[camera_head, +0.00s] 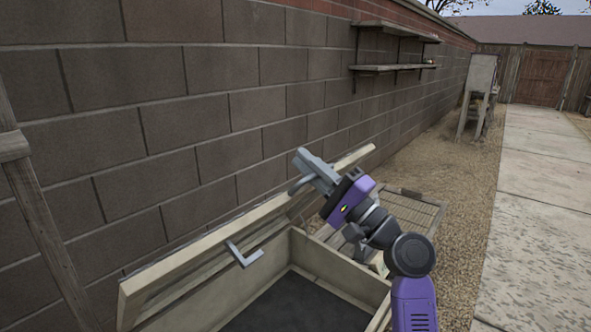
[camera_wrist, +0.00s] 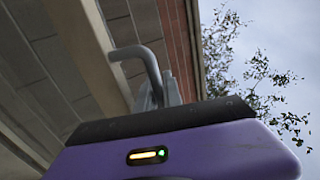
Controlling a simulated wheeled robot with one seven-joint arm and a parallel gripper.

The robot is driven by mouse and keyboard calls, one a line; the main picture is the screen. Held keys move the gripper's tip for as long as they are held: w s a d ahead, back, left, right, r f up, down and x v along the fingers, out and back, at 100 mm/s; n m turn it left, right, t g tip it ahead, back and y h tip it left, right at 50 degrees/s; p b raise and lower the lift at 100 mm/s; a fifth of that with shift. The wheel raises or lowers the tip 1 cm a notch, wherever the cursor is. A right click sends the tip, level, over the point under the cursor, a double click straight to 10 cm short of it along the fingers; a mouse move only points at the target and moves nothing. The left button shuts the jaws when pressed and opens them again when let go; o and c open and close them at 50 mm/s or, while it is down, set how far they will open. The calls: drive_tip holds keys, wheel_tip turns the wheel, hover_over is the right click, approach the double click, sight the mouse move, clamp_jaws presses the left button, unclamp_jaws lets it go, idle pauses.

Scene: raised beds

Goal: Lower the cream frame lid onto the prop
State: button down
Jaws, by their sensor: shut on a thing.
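The cream frame lid (camera_head: 190,256) stands raised and tilted over the open cream box (camera_head: 335,263), close to the block wall. My gripper (camera_head: 310,170) is at the lid's upper edge, shut on a grey curved handle, which also shows in the wrist view (camera_wrist: 137,53). The fingers (camera_wrist: 163,93) partly hide the handle's end. I cannot tell whether this bracket is the prop. The box is open, with dark soil (camera_head: 298,308) inside.
The block wall (camera_head: 150,120) runs close behind the lid. A wire-mesh-topped frame (camera_head: 415,208) stands just beyond the box. Wall shelves (camera_head: 385,69) hang farther back. A wooden post (camera_head: 40,215) stands at left. The paved path (camera_head: 545,220) at right is clear.

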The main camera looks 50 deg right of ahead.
drive_tip(key=shift+s+d+f+b, duration=0.15)
drive_tip(key=shift+s+f+b, duration=0.4)
drive_tip(key=shift+s+f, duration=0.15)
drive_tip(key=c, duration=1.8)
unclamp_jaws()
drive_tip(key=shift+r, duration=0.15)
drive_tip(key=shift+s, duration=0.1)
